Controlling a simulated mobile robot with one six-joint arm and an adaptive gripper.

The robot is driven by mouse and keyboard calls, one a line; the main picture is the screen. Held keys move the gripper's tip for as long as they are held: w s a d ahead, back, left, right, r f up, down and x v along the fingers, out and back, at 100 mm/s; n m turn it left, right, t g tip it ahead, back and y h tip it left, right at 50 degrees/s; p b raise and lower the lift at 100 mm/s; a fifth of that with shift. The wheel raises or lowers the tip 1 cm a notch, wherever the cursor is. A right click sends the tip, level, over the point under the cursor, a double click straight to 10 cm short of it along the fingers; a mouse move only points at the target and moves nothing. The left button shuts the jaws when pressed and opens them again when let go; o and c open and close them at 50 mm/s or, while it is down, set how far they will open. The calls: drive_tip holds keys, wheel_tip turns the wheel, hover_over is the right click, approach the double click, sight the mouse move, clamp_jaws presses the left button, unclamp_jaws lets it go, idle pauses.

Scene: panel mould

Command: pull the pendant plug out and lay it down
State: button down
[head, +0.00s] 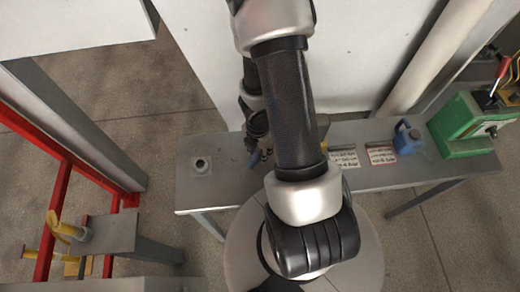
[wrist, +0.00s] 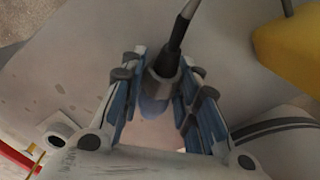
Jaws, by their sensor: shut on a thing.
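The pendant plug (wrist: 160,85) is a dark grey, round plug with a blue lower part and a black cable running from its top. It sits between the two blue-padded fingers of my gripper (wrist: 155,105), which is shut on it in the wrist view. In the head view my gripper (head: 257,157) is over the grey bench, right of a small socket block (head: 200,164) with a dark round opening. My arm hides much of that area, and the plug cannot be made out clearly there. The gap between plug and bench top cannot be judged.
The grey bench (head: 228,189) has clear room around the socket block. A yellow object (wrist: 290,48) is close to my gripper. A red frame (head: 61,190) stands at left.

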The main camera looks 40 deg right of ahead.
drive_tip(key=c, duration=1.1)
unclamp_jaws()
